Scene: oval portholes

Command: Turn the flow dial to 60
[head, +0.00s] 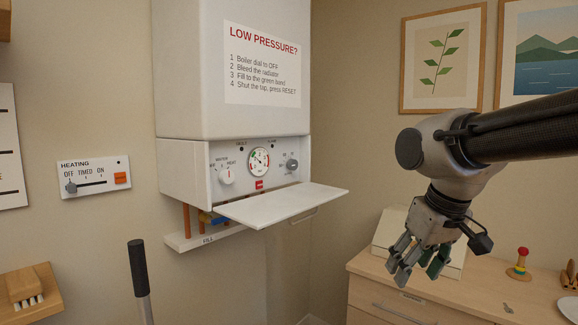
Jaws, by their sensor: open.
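The white boiler's control panel (205,160) is left of centre in the head view. It carries a white dial (227,175), a round gauge (259,161) and a smaller grey knob (292,165) at the right. The small print around both turning controls is too fine to read, so I cannot tell for sure which is the flow dial or where it points. My gripper (420,270) is open and empty, pointing down at the right, well apart from the panel.
A white flap (282,205) hangs open below the panel and juts outward. A wooden cabinet (440,305) with a stacking toy (520,265) stands under my gripper. A heating control (93,177) is on the left wall. Open space lies between my arm and the boiler.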

